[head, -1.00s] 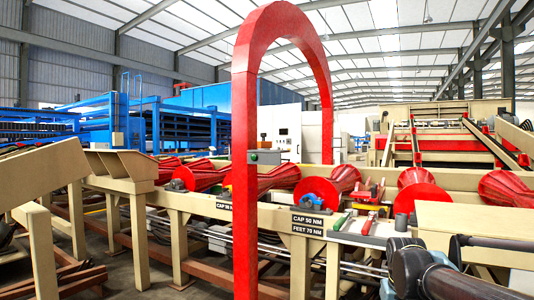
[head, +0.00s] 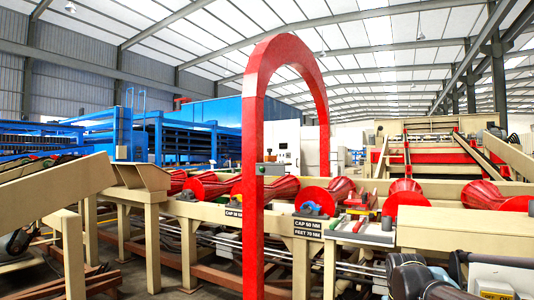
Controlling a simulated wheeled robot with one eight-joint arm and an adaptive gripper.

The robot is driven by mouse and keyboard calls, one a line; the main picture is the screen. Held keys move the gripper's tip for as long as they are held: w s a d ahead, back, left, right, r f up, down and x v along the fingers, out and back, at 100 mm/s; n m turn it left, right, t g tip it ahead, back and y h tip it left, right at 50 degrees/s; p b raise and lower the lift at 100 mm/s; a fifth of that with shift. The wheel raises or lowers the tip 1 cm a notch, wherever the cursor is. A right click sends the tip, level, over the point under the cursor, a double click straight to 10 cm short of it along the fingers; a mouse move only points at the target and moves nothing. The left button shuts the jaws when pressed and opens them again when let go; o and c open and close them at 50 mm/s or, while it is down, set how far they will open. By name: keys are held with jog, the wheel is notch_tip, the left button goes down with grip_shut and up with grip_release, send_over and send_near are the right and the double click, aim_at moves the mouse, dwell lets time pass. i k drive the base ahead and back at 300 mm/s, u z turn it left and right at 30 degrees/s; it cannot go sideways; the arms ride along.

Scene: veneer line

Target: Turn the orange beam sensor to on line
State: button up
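I cannot pick out the orange beam sensor for certain in the head view. A small grey box with a green button (head: 270,169) sits by the red arch's near post, above the conveyor frame. Part of my dark arm shows at the lower right. My gripper's fingers are not in the picture, so its place relative to the sensor is not shown.
A tall red arch (head: 252,215) stands in front of the beige conveyor frame (head: 210,211) with its red rollers. Black labels (head: 307,226), hand tools (head: 360,223) and a white tray (head: 365,234) are at the frame's near side. A beige chute (head: 138,176) is at left.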

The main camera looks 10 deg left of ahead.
aim_at(269, 159)
jog(key=k, duration=0.45)
jog(key=z, duration=0.4)
jog(key=i, duration=1.65)
jog(key=u, duration=0.55)
